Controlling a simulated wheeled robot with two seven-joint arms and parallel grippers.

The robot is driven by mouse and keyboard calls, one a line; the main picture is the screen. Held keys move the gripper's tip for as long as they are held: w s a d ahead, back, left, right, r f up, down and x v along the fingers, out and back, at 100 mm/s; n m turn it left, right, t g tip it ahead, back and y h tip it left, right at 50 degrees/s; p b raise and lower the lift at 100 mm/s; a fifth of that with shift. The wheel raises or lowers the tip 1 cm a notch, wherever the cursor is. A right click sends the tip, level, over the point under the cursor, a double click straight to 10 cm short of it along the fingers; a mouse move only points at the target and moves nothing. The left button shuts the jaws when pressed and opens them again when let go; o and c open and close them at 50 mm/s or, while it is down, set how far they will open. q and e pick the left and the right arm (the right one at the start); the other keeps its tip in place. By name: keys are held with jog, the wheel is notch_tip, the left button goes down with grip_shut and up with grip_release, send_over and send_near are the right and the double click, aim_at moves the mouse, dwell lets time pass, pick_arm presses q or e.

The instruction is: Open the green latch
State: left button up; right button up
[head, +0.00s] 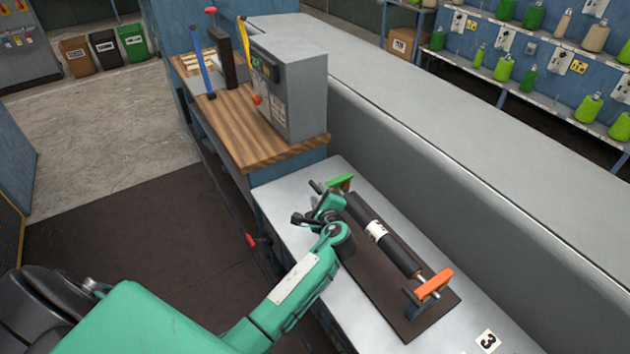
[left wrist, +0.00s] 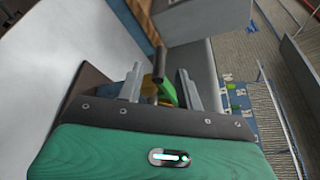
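The green latch (head: 341,180) is at the far end of a dark roller fixture on the grey bench, partly hidden by my left gripper in the head view. My left gripper (head: 308,215) is right by this end of the fixture. In the left wrist view, the fingers of my left gripper (left wrist: 161,82) are spread apart. The green latch (left wrist: 168,94) and a dark rod (left wrist: 158,62) show between them, with gaps beside both fingers. Whether a finger touches the latch cannot be told. My right gripper is in neither view.
The black roller (head: 398,250) with a white band lies on a dark base plate (head: 381,287). An orange latch (head: 434,283) is at its near end. A grey box (head: 289,80) stands on a wooden worktop beyond the fixture. A long raised grey counter (head: 420,110) runs along the right.

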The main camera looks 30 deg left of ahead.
aim_at(315, 185)
pick_arm(q)
jog(key=p+x, duration=0.1)
jog(key=x, duration=0.5)
grip_shut()
